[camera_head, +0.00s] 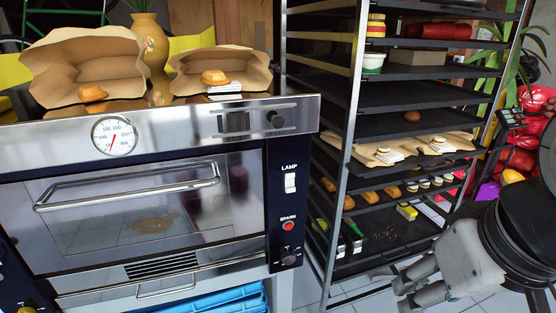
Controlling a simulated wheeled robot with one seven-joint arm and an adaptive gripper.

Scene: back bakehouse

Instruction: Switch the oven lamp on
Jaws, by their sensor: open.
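The oven (140,205) stands at the left with its glass door closed. On the dark panel at its right edge is a white rocker switch (290,183) under the label "LAMP". Which way the rocker is tipped is too small to tell. The door glass is grey and reflective, with no clear glow behind it. My gripper (405,291) is at the lower right, in front of the rack. It is open and empty, pointing left, well apart from the switch and lower than it.
A red "SPARK" button (288,226) and a black knob (289,258) sit below the switch. The door handle (128,189) sticks out. A tall rack (352,110) with loaded shelves stands right of the oven. Paper bags (85,62) and a vase (152,45) stand on top.

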